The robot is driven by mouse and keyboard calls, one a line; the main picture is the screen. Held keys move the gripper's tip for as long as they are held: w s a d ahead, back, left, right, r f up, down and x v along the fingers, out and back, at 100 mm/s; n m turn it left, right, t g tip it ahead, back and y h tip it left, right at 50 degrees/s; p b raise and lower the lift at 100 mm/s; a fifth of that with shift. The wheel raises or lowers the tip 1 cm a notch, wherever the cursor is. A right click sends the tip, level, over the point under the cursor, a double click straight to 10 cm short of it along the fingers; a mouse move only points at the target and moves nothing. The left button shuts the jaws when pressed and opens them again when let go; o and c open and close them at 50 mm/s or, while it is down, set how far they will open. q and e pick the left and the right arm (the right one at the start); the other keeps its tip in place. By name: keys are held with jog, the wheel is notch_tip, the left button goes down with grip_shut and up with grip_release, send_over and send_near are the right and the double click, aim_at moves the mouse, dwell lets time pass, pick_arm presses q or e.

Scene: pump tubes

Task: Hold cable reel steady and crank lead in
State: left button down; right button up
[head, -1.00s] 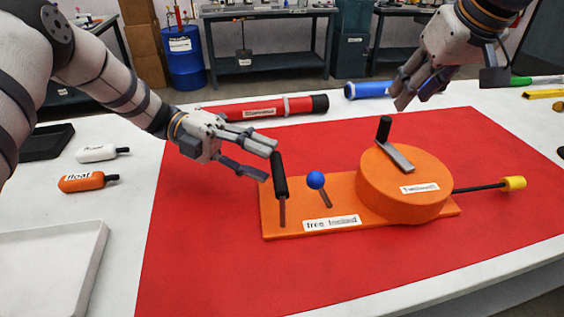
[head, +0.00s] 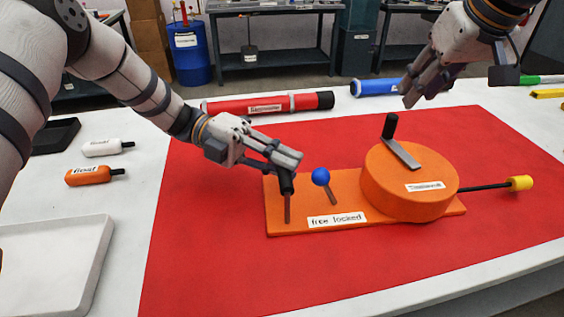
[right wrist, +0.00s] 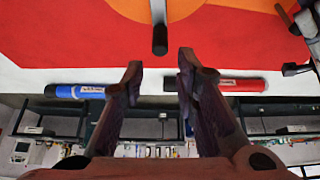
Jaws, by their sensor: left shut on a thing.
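The orange cable reel (head: 385,190) sits on an orange base plate (head: 290,219) labelled "free locked". A grey crank arm with a black knob (head: 390,125) stands on the reel's top; the knob also shows in the right wrist view (right wrist: 160,40). A dark lead with a yellow end (head: 520,183) sticks out to the right. A blue-knobbed lever (head: 321,177) rises from the base. My left gripper (head: 287,172) is shut on the upright black handle (head: 287,187) at the base's left end. My right gripper (right wrist: 158,68) is open and empty, above and beyond the crank knob.
A red mat (head: 205,240) lies under the base. A red tube (head: 270,106) and a blue tube (head: 376,88) lie behind it. Orange (head: 88,175) and white floats (head: 102,148), and a white tray (head: 50,270), are at the left.

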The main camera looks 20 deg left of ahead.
jog(key=shift+a+n, duration=0.15)
jog(key=shift+n, duration=0.45)
grip_shut()
jog(key=a+f+n+t+h, duration=0.1)
jog(key=a+n+h, duration=0.15)
jog(key=n, duration=1.15)
jog(key=a+n+t+h, duration=0.1)
jog(key=a+n, duration=0.2)
jog(key=n, duration=1.1)
jog(key=f, duration=0.8)
jog(key=shift+s+f, duration=0.3)
jog(key=shift+f, duration=0.1)
